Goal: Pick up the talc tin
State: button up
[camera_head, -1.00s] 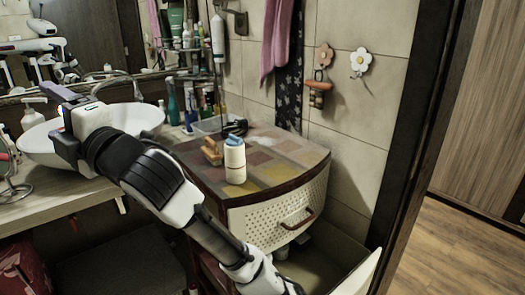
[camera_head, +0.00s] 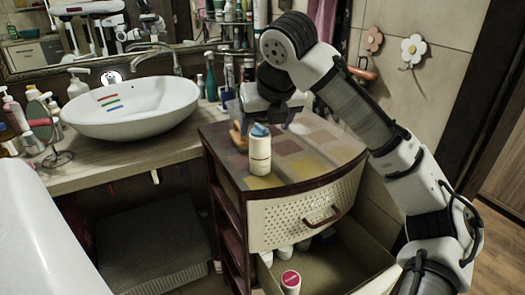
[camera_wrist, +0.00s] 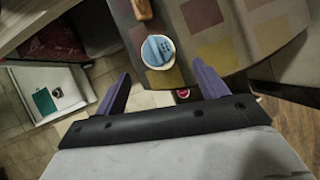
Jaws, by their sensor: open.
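The talc tin (camera_head: 260,155), a white upright cylinder with a blue cap, stands on the patchwork top of a small drawer cabinet (camera_head: 300,215). In the wrist view its blue cap (camera_wrist: 158,50) is seen from above, just ahead of the space between the fingertips. My gripper (camera_head: 270,119) is open and empty, above and behind the tin in the head view. My gripper also shows in the wrist view (camera_wrist: 161,72), with its two purple fingers spread apart. I see no contact between the fingers and the tin.
A wooden-coloured brush-like object (camera_head: 236,135) lies close behind the tin. Below, an open drawer (camera_head: 345,258) holds several white containers, one with a pink lid (camera_head: 290,281). A white basin (camera_head: 130,105) stands to the left. The cabinet top is clear at right.

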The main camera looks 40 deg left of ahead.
aim_at(260, 145)
jog(key=p+x, duration=0.1)
jog(key=x, duration=0.7)
jog(key=shift+a+f, duration=0.1)
jog(key=shift+f, duration=0.35)
jog(key=c, duration=1.2)
jog(key=shift+r, duration=0.1)
